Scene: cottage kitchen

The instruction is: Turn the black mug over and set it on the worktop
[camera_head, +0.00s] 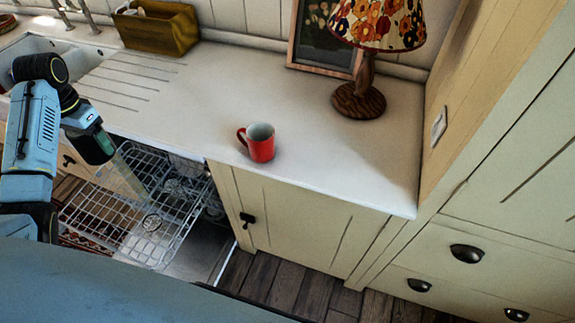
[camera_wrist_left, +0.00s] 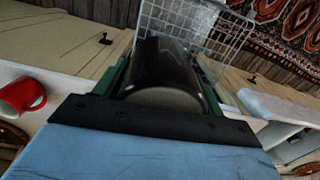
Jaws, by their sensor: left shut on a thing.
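The black mug (camera_wrist_left: 165,65) is between the green fingers of my left gripper (camera_wrist_left: 163,80) in the left wrist view. It is dark, with a paler rounded end facing the wrist; whether that end is its base or its mouth I cannot tell. In the head view my left gripper (camera_head: 103,148) is at the left, over the wire rack and in front of the worktop (camera_head: 190,105). There it is small and dark, so the mug's tilt is unclear. My right gripper is not in view.
A red mug (camera_head: 262,146) stands upright near the worktop's front edge. A lamp (camera_head: 362,98) and a picture frame (camera_head: 322,70) stand at the back right. A sink is at the back left. The open dishwasher rack (camera_head: 150,222) is below the edge. The worktop's middle is clear.

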